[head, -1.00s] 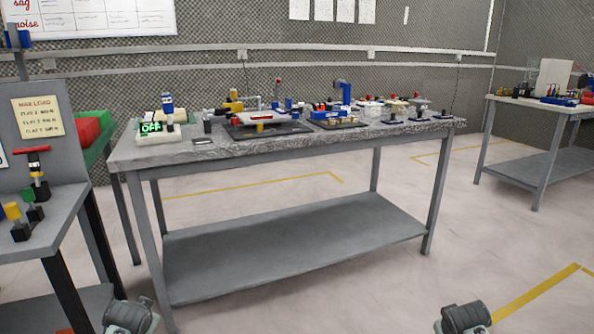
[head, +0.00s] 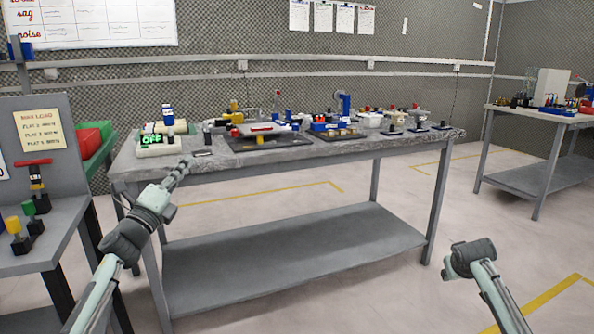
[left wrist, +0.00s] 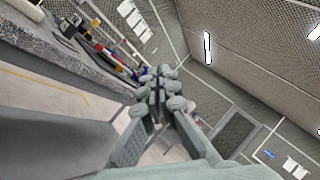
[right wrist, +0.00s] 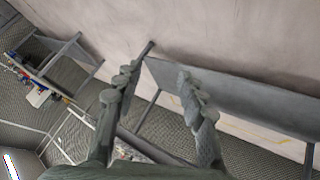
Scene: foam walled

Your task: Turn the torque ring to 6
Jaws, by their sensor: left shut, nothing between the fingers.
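The torque ring is too small to pick out for certain among the items on the workbench (head: 215,165). At the bench's left end a white unit with a green display (head: 152,140) seems to read OFF. An upright blue, white and dark tool (head: 168,120) stands at that unit. My left gripper (head: 184,164) is shut and empty, in front of the bench's left end, below the unit in the picture; its closed fingers also show in the left wrist view (left wrist: 158,85). My right gripper (right wrist: 155,82) is open and empty; its fingers are not clear in the head view.
Several coloured fixtures (head: 340,125) fill the bench top. A grey side table (head: 55,225) with a red-handled tool (head: 36,175) stands at left, and another table (head: 545,112) at far right. The lower shelf (head: 290,250) is bare. Floor in front is clear.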

